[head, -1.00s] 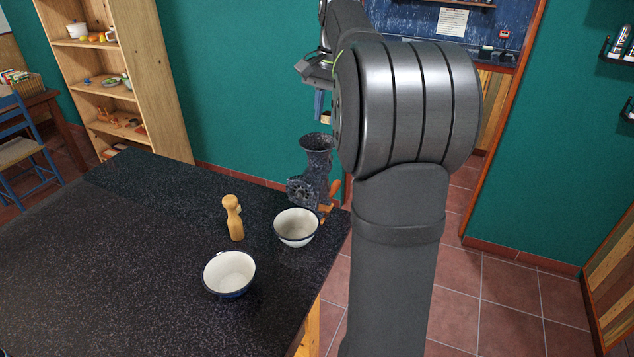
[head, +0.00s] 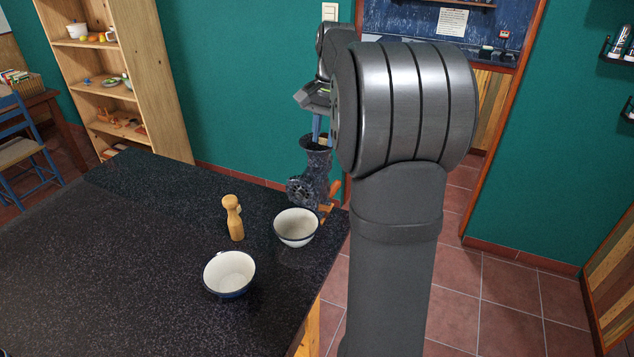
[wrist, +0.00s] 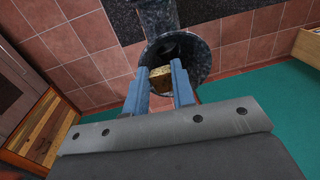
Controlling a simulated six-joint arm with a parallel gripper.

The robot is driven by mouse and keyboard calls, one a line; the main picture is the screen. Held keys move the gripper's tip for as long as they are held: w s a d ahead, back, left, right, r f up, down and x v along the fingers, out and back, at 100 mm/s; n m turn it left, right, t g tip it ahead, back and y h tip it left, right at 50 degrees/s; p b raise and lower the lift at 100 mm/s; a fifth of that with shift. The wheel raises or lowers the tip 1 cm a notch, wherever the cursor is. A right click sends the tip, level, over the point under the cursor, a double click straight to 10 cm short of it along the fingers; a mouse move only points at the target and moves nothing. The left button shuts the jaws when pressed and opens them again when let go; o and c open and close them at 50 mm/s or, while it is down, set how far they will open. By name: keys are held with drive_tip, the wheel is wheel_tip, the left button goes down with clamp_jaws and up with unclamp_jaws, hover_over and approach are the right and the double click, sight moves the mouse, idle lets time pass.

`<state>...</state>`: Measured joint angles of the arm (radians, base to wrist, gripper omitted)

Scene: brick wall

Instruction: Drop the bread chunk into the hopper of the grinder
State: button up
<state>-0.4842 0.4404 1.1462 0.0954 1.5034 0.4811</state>
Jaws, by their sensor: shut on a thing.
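The grinder (head: 313,186) is dark speckled metal with a flared hopper on top, at the far right corner of the counter. My gripper (head: 317,138) points down at the hopper mouth in the head view. In the wrist view my gripper (wrist: 160,82) has its two blue fingers shut on the bread chunk (wrist: 158,76), a small tan block. The hopper (wrist: 205,62) opens around and below the chunk there. The chunk appears over or just inside the mouth; its exact depth is hard to tell.
A white bowl with a dark rim (head: 296,228) stands in front of the grinder. A second bowl or cup (head: 229,273) and a wooden pepper mill (head: 233,217) stand on the dark counter (head: 120,260). The counter's left part is clear.

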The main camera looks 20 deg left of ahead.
drive_tip(key=o, duration=1)
drive_tip(key=r, duration=0.5)
drive_tip(key=d+r, duration=0.1)
drive_tip(key=r, duration=0.5)
drive_tip(key=d+r, duration=0.1)
drive_tip(key=r, duration=0.5)
drive_tip(key=shift+r, duration=0.15)
drive_tip(key=f, duration=0.5)
drive_tip(key=a+f, duration=0.1)
drive_tip(key=f, duration=0.5)
drive_tip(key=a+f, duration=0.1)
drive_tip(key=f, duration=0.4)
drive_tip(key=shift+f, duration=0.25)
